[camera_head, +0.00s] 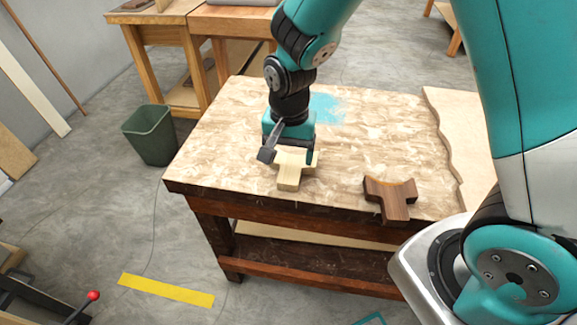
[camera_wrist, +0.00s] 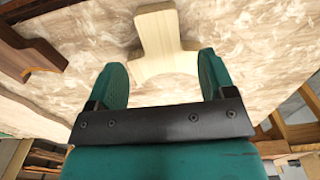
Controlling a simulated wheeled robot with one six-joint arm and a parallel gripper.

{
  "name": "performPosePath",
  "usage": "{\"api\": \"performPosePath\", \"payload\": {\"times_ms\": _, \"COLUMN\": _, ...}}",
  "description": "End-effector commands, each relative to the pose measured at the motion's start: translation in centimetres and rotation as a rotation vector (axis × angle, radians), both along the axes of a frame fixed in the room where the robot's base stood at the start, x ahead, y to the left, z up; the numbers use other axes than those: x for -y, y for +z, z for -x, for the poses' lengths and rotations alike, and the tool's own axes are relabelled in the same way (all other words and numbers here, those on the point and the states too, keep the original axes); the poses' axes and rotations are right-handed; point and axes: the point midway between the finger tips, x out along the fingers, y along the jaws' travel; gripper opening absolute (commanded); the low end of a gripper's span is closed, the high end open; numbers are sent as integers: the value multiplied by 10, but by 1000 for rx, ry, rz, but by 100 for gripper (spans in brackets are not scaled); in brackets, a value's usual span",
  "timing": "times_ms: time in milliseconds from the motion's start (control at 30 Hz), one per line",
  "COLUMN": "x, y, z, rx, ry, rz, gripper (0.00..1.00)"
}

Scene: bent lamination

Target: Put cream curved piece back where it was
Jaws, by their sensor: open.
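The cream curved piece (camera_head: 290,176) is a pale wooden block with a stem and a wider end, lying on the workbench near its front edge. In the wrist view the cream piece (camera_wrist: 160,38) lies just past the fingertips, its wider end toward my gripper. My gripper (camera_head: 288,157) is open, pointing down at the wider end. In the wrist view its two teal fingers (camera_wrist: 164,72) are apart, one to each side of that end. I cannot tell whether either finger touches it. Part of the piece's wider end is hidden by my gripper in the head view.
A dark brown wooden form (camera_head: 392,198) with a curved top edge sits right of the cream piece, near the bench's front edge. A wavy-edged pale board (camera_head: 458,125) lies at the right. The mottled workbench top (camera_head: 385,125) is otherwise mostly clear. A green bin (camera_head: 150,137) stands left.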

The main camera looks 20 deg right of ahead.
Motion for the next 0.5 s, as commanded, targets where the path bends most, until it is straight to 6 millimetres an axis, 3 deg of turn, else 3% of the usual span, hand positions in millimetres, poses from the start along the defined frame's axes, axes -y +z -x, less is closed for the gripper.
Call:
{"api": "performPosePath", "payload": {"times_ms": 100, "x": 0, "y": 27, "z": -1, "rx": 6, "ry": 0, "rz": -2, "gripper": 76}}
{"api": "performPosePath", "payload": {"times_ms": 367, "x": -1, "y": 59, "z": 1, "rx": 3, "ry": 11, "rz": -6, "gripper": 76}}
{"api": "performPosePath", "payload": {"times_ms": 500, "x": -7, "y": 88, "z": 25, "rx": 18, "ry": 181, "rz": -68, "gripper": 76}}
